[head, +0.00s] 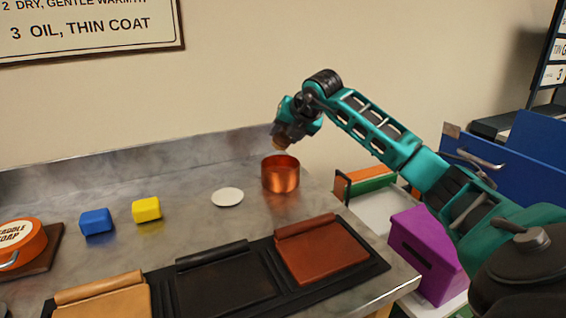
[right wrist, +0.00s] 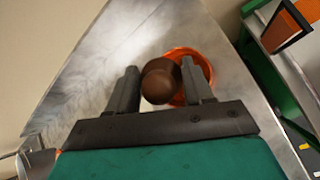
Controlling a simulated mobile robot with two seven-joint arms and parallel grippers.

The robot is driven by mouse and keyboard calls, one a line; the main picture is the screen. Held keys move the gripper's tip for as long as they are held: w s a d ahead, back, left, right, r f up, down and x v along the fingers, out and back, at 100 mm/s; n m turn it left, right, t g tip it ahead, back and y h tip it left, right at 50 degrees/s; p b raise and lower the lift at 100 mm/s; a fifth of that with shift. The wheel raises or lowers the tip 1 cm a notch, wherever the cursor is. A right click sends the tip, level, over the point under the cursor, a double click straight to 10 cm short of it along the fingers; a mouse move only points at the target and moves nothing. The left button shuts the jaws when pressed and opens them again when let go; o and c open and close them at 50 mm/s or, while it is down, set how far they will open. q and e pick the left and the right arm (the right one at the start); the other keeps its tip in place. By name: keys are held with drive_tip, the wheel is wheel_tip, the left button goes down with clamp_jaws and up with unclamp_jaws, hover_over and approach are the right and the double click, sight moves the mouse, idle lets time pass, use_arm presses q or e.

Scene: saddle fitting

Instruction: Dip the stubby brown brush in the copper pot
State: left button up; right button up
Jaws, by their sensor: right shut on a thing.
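The copper pot (head: 281,177) stands on the metal counter near its back right part, with its open top facing up. My right gripper (head: 284,136) is above the pot in the head view. It is shut on the stubby brown brush (head: 282,143), whose lower end shows just above the pot's rim. In the right wrist view the brush's round brown end (right wrist: 160,81) sits between the two fingers, with the orange rim of the pot (right wrist: 207,66) behind it. The brush's bristles are hidden. My left gripper is not in view.
A white saucer (head: 228,197) lies left of the pot. A yellow block (head: 146,210) and a blue block (head: 97,221) are further left. A black tray (head: 378,267) with leather pieces lies in front. A purple box (head: 428,253) stands right of the counter.

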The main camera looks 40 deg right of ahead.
drive_tip(key=shift+r, duration=0.2)
wheel_tip(320, 180, up, 4)
drive_tip(key=p, duration=0.3)
drive_tip(key=shift+f, duration=0.1)
drive_tip(key=shift+f, duration=0.1)
drive_tip(key=shift+a, duration=0.1)
idle(0.6)
